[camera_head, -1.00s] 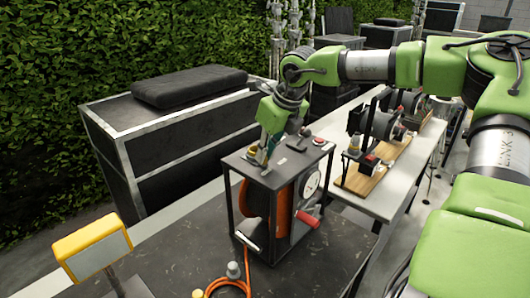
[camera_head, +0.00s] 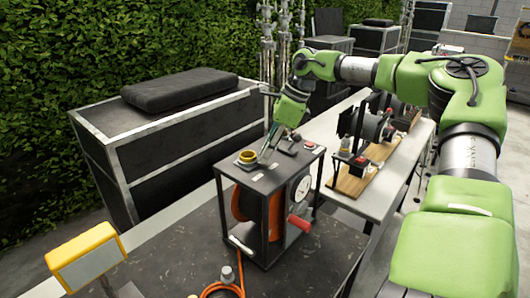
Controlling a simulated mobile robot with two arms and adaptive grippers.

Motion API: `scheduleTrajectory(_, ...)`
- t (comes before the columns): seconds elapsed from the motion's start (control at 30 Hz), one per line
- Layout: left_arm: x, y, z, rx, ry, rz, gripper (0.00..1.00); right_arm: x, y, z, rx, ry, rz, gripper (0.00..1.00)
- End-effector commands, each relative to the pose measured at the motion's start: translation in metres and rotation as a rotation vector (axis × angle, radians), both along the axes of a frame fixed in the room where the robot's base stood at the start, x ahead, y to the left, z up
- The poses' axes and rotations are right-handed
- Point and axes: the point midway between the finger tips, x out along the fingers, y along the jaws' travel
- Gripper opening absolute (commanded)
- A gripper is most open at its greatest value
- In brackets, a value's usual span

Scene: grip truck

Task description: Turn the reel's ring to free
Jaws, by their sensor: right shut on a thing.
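The reel (camera_head: 243,206), with an orange drum, stands in a black open frame on the dark table. A yellow ring (camera_head: 247,156) with a dark middle lies on the frame's top plate, near its left corner. My right gripper (camera_head: 266,154) points down at the top plate, just right of the yellow ring. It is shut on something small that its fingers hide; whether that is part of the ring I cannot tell. The ring's marks are too small to read. My left gripper is not in view.
A red button (camera_head: 309,144) and a small dark knob (camera_head: 294,135) sit on the top plate. A red handle (camera_head: 300,223) and a white dial (camera_head: 300,189) are on its right side. An orange cable (camera_head: 222,289) and yellow lamp (camera_head: 85,259) are in front.

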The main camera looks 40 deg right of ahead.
Motion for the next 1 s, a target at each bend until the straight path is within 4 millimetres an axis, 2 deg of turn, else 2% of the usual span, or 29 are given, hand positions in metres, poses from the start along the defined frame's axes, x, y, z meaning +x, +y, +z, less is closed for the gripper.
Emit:
scheduleTrajectory(0.33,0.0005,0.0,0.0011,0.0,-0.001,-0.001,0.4,0.004,-0.0058,0.0011,-0.003,-0.003,0.109,0.0)
scheduleTrajectory(0.8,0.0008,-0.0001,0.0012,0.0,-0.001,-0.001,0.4,0.0048,-0.0065,0.0021,-0.003,-0.006,0.119,0.0)
scheduleTrajectory(0.83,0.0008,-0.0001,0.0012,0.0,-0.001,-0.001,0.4,0.0048,-0.0065,0.0021,-0.003,-0.006,0.119,0.19)
scheduleTrajectory(0.87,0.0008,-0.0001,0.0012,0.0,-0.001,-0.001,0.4,0.0048,-0.0065,0.0021,-0.003,-0.006,0.119,0.27)
scheduleTrajectory(1.0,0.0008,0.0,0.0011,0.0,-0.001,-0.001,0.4,0.0042,-0.0063,0.0013,-0.002,-0.004,0.12,0.29)
